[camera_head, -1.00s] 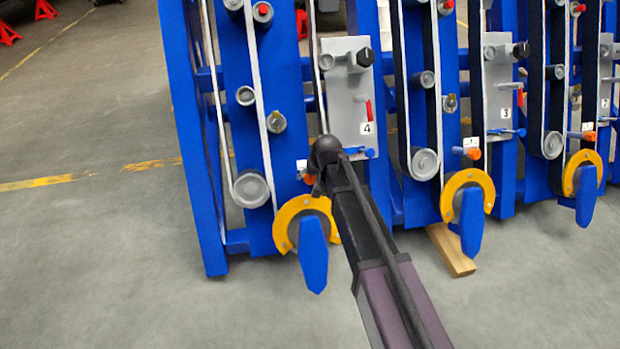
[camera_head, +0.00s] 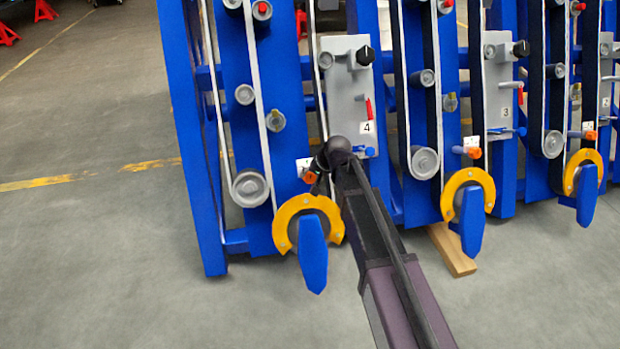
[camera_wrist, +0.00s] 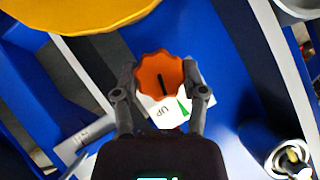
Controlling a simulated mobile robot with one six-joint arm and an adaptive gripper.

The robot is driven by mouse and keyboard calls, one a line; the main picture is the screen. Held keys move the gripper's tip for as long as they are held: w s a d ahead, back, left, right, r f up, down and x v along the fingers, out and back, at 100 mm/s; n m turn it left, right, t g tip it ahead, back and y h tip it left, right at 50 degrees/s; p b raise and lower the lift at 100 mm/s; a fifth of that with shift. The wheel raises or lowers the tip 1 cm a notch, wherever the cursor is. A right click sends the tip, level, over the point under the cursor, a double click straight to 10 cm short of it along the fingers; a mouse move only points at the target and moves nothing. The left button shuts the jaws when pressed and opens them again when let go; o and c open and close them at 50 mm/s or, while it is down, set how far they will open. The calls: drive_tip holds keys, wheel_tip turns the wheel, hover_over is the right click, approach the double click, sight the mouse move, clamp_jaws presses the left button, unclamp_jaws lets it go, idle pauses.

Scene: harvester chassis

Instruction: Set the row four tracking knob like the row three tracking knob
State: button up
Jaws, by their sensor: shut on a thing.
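The row four tracking knob (camera_head: 310,177) is orange and sits low on the blue frame, left of the panel marked 4. In the wrist view this scalloped knob (camera_wrist: 152,68) has a dark line near its middle, pointing nearly down the picture with a slight tilt. A white label reading UP with a green wedge (camera_wrist: 183,107) lies below it. My gripper (camera_wrist: 160,80) is shut on the knob, a finger on each side. In the head view my wrist partly hides the gripper. The row three tracking knob (camera_head: 472,151) is orange, beside a white label; its exact angle is too small to read.
The grey row four panel (camera_head: 340,100) carries a black knob and a red lever. The row three panel (camera_head: 497,85) stands to the right. Yellow rings (camera_head: 286,222) with blue pointed parts jut out below. Open concrete floor lies at left and in front.

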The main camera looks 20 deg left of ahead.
drive_tip(key=shift+m+y+b, duration=0.65)
drive_tip(key=shift+m+y, duration=0.25)
drive_tip(key=shift+m, duration=0.2)
drive_tip(key=o, duration=1.1)
drive_tip(key=shift+o, duration=0.2)
